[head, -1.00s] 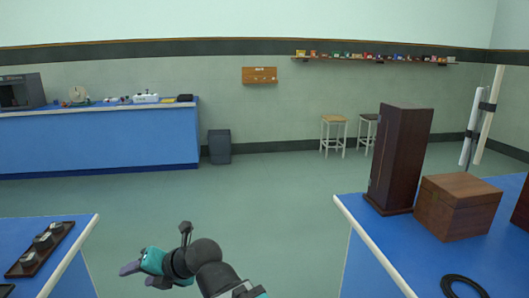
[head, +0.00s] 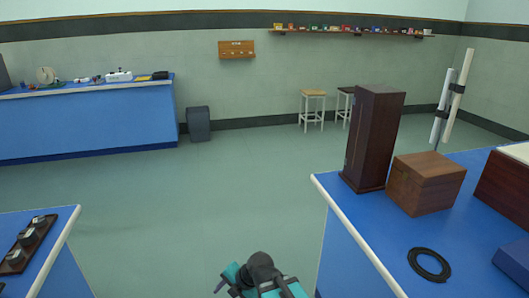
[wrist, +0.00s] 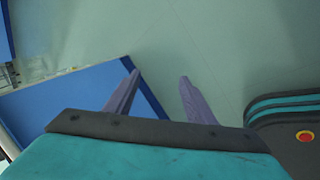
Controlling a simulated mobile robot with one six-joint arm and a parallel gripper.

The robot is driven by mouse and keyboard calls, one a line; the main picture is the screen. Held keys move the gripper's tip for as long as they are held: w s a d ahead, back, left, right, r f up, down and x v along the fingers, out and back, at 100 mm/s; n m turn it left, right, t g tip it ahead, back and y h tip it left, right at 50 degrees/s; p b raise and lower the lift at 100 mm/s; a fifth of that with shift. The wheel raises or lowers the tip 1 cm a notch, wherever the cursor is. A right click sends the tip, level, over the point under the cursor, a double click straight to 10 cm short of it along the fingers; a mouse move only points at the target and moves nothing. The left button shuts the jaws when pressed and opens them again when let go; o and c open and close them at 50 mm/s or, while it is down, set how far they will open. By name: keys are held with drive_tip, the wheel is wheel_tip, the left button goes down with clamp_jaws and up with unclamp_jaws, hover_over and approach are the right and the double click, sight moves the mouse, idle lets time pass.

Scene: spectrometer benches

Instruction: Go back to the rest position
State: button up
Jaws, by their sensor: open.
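My gripper (wrist: 158,82) shows in the wrist view with its two purple fingers apart and nothing between them. Beyond the fingers are green floor and the blue side of a bench. In the head view my arm is at the bottom centre, folded in close between the two near benches.
A blue bench (head: 330,225) at right bears a tall dark wooden case (head: 374,140), a brown box (head: 425,182) and a black ring (head: 429,264). A near-left bench (head: 62,238) holds a dark tray (head: 14,262). Open floor (head: 215,195) lies between.

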drive_tip(key=s+d+f+m+g+h+p, duration=0.25)
drive_tip(key=s+d+f+m, duration=0.35)
drive_tip(key=s+d+f, duration=0.4)
drive_tip(key=s+d+f+m+g+h+p, duration=0.1)
drive_tip(key=s+d+f+m+g+p, duration=0.15)
drive_tip(key=s+d+f+m, duration=0.7)
drive_tip(key=s+d+f+m+g+h, duration=0.2)
drive_tip(key=s+d+m, duration=0.5)
drive_tip(key=d+m, duration=0.3)
drive_tip(key=shift+s+m+g+p, duration=0.3)
drive_tip(key=shift+s+m+p, duration=0.05)
drive_tip(key=shift+m, duration=1.6)
